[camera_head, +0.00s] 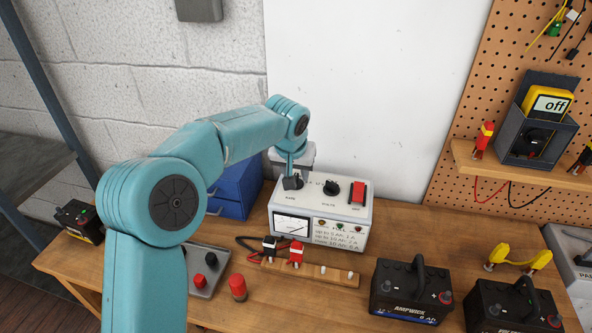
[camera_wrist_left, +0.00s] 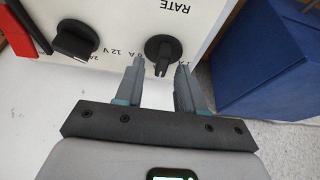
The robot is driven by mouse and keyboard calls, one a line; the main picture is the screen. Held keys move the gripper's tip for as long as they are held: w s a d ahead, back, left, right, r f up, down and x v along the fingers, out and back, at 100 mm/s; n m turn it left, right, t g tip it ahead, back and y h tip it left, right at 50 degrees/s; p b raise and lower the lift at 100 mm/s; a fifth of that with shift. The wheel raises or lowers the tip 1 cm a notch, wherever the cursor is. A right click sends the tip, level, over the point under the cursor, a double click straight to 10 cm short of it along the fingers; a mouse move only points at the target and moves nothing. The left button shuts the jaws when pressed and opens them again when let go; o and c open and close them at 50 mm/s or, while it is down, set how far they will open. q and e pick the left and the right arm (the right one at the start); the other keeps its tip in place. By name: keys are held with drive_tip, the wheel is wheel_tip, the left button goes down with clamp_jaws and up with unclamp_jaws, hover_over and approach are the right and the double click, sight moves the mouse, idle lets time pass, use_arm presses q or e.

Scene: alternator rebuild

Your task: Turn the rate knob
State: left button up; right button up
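The white charger (camera_head: 345,213) stands on the bench, with a row of controls on its top panel. The black rate knob (camera_head: 292,183) is at the left of that panel, partly covered by my left gripper (camera_head: 291,165) coming down from above. In the left wrist view the rate knob (camera_wrist_left: 163,48) appears beside the upside-down RATE label. My left gripper (camera_wrist_left: 160,66) is open there, its two fingertips on either side of the knob's lower end. I cannot tell whether they touch it. My right gripper is not in view.
A second black knob (camera_head: 331,187) and a red switch (camera_head: 358,191) sit right of the rate knob. A blue box (camera_head: 236,187) stands close on the left. Clamps on a wooden strip (camera_head: 325,273) and black batteries (camera_head: 411,290) lie in front.

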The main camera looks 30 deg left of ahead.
use_arm(q)
drive_tip(key=shift+r, duration=0.1)
drive_tip(key=v, duration=1.6)
drive_tip(key=shift+s, duration=0.15)
